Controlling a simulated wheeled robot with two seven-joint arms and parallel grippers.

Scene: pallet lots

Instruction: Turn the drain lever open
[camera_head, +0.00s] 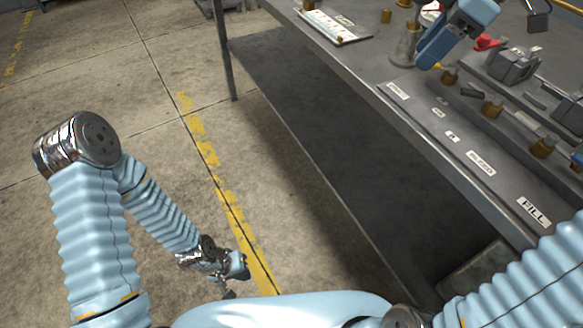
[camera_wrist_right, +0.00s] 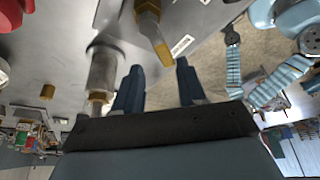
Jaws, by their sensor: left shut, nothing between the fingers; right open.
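I cannot read which one is the drain. In the right wrist view a brass fitting with a flat handle (camera_wrist_right: 154,38) stands beyond and between my right fingers, apart from them. My right gripper (camera_wrist_right: 158,82) is open and empty; in the head view its blue body (camera_head: 455,32) is over the bench's far part. My left gripper (camera_head: 229,292) is shut and empty, low over the floor, away from the bench.
A silver conical vessel (camera_head: 406,46) stands close beside my right gripper. A red part (camera_head: 486,42) and grey blocks (camera_head: 513,64) crowd the right. A FILL label (camera_head: 534,211) marks the near edge.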

